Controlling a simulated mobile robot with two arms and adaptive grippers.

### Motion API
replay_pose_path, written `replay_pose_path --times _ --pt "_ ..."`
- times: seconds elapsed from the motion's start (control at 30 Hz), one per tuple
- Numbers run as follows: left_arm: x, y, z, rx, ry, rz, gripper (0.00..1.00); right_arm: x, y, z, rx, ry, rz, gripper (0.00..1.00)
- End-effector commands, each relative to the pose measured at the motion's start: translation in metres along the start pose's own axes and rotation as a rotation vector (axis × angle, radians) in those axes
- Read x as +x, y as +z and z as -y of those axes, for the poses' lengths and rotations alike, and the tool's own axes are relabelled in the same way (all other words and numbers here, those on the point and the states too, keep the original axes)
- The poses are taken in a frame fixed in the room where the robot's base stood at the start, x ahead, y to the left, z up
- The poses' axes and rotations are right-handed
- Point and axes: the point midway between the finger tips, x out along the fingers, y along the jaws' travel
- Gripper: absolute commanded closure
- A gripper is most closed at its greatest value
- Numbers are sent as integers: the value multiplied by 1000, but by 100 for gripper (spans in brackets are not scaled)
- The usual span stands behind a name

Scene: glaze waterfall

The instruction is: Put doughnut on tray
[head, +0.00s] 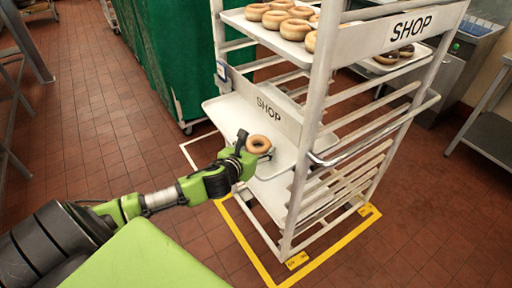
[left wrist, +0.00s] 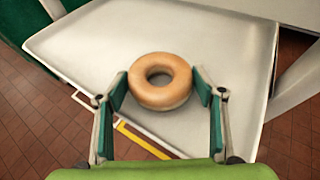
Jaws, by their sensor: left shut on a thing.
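A golden ring doughnut (head: 258,144) is at my left gripper (head: 250,146), over the near edge of a tray in the rack. In the left wrist view the doughnut (left wrist: 160,81) sits between the two green fingers of my left gripper (left wrist: 161,88), which are shut on its sides. The pale metal tray (left wrist: 85,45) lies behind and under it and looks empty. The same tray (head: 222,106) shows in the head view, partly hidden by a SHOP sign. I cannot tell whether the doughnut touches the tray. My right gripper is not in view.
The white rack (head: 322,120) has uprights and rails close around the tray. An upper tray (head: 240,22) holds several doughnuts. Another tray with dark doughnuts (head: 388,57) is behind. A green covered rack (head: 172,50) stands at the back left. Yellow tape (head: 262,268) marks the floor.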

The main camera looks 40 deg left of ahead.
Motion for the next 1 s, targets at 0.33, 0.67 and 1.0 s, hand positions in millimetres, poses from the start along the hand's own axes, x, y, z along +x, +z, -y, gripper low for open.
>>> replay_pose_path --times 0.33,0.67,1.0 --pt "1 -2 0 0 0 0 31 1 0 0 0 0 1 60" --pt "-19 -2 0 4 -1 -3 31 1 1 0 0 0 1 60" --pt "-90 -2 0 4 -2 -3 31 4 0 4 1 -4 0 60"
